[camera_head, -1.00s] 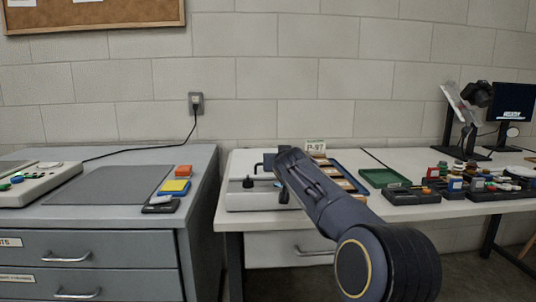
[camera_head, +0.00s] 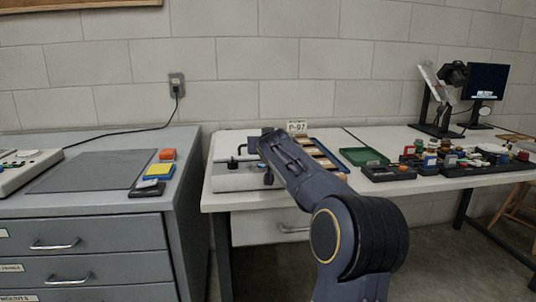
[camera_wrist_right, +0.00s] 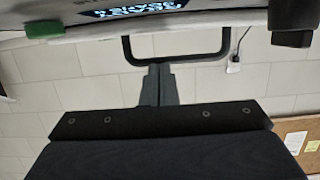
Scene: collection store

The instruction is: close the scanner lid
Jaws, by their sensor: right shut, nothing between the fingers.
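The scanner (camera_head: 232,181) is a low, light-coloured device at the left end of the white table, with a dark knob and dark handle on top. In the right wrist view, which looks upside down, a black U-shaped handle (camera_wrist_right: 206,58) hangs from a pale body with a lit display. My right gripper (camera_wrist_right: 160,68) is shut and empty, with its fingertips at the handle's crossbar; I cannot tell whether they touch. In the head view my right arm reaches over the scanner and hides part of it. The lid's angle is unclear. My left gripper is out of view.
A grey drawer cabinet (camera_head: 85,215) stands left, with orange and yellow blocks on top. A wooden-framed tray (camera_head: 327,148), a green tray (camera_head: 363,156) and black trays with several small objects lie right of the scanner. A monitor (camera_head: 487,81) stands at the far right.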

